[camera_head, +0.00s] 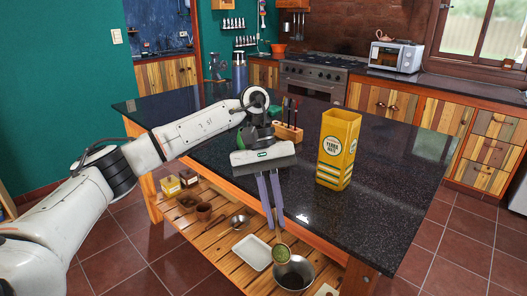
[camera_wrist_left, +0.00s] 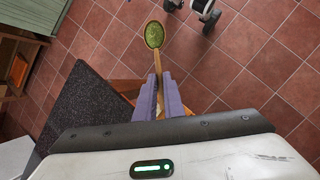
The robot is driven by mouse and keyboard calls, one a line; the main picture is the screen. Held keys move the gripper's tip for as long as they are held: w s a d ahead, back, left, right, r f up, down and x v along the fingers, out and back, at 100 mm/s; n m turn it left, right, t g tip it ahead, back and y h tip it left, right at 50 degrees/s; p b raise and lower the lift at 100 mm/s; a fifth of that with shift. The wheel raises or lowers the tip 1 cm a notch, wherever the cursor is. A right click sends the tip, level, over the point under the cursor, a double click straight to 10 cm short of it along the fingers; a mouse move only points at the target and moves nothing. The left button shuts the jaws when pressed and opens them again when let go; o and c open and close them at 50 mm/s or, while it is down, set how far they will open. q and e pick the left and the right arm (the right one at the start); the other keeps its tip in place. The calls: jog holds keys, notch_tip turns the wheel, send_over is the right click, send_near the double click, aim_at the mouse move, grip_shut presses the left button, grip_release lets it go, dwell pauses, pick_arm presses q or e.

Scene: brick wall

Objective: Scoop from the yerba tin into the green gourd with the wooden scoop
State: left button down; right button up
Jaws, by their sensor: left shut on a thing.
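My left gripper (camera_head: 275,230) is shut on the handle of the wooden scoop (camera_head: 281,254), in front of the table's near edge. In the left wrist view, the scoop (camera_wrist_left: 155,36) extends beyond the fingertips (camera_wrist_left: 158,78), with green yerba in its bowl and floor tiles behind it. The tall yellow yerba tin (camera_head: 338,150) stands upright on the table, right of the gripper. A green rounded shape (camera_head: 241,139) shows behind my left wrist and may be the gourd; most of it is hidden. My right gripper is not in view.
The dark speckled tabletop (camera_head: 390,185) is clear around the tin. A wooden holder (camera_head: 290,133) with upright tools and a dark blue cylinder (camera_head: 239,72) stand farther back. Below, a slatted shelf (camera_head: 215,248) holds a white tray (camera_head: 252,252), a metal pot (camera_head: 294,274) and small containers.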

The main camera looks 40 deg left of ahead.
pick_arm(q)
jog(key=s+d+f+m+g+y, duration=0.1)
jog(key=s+d+f+m, duration=0.2)
jog(key=s+f, duration=0.4)
jog(key=s+d+f+m+g+y, duration=0.1)
jog(key=s+d+f+m, duration=0.3)
jog(key=f, duration=0.5)
jog(key=s+d, duration=0.2)
jog(key=shift+s+d+f+g, duration=0.25)
jog(key=shift+s+f+g, duration=0.05)
jog(key=shift+s+f, duration=0.1)
